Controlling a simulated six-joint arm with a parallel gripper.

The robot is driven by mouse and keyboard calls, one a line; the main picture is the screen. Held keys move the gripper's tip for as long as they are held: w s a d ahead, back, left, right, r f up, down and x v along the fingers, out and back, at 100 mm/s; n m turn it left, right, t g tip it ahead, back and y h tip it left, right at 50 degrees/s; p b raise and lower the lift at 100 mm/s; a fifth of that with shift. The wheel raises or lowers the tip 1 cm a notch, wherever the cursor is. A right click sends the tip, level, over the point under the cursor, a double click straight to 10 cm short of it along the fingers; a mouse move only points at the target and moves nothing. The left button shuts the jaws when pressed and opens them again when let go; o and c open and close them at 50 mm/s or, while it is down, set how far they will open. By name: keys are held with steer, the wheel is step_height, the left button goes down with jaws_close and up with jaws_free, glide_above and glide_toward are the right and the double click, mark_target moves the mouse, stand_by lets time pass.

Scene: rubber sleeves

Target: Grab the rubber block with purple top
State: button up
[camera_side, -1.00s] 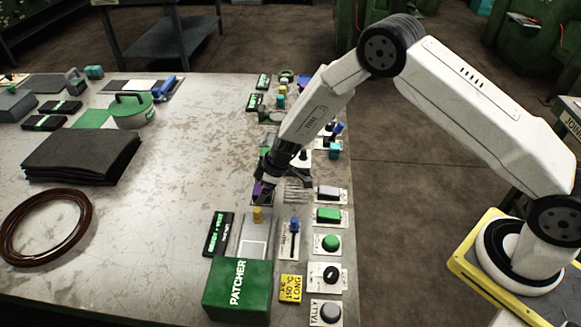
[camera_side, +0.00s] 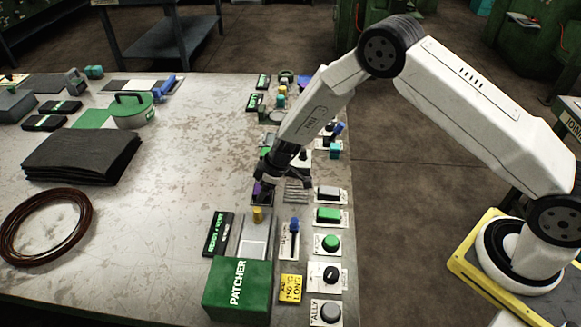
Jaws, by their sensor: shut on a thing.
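The rubber block with purple top (camera_side: 257,188) stands on the table among the row of small devices, left of centre of that row. My gripper (camera_side: 263,182) points down at it, with its fingers around the block. The fingers are shut on the block, whose purple part shows at their left side. Most of the block is hidden by the dark gripper. I cannot tell whether the block's base touches the table.
A yellow knob (camera_side: 257,215) and the green PATCHER box (camera_side: 237,284) stand just in front of the gripper. Buttons and switches, including a green button (camera_side: 331,243), line the right edge. A black sheet stack (camera_side: 82,156) and brown ring (camera_side: 45,226) lie left. The table's middle is clear.

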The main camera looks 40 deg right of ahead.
steer(key=shift+r, duration=0.1)
steer(key=shift+r, duration=0.65)
steer(key=s+d+r, duration=0.2)
steer(key=s+r, duration=0.9)
steer(key=s, duration=0.2)
steer(key=shift+s+d+r, duration=0.25)
steer(key=shift+s+d, duration=0.05)
steer(key=shift+s, duration=0.1)
steer(key=shift+a, duration=0.1)
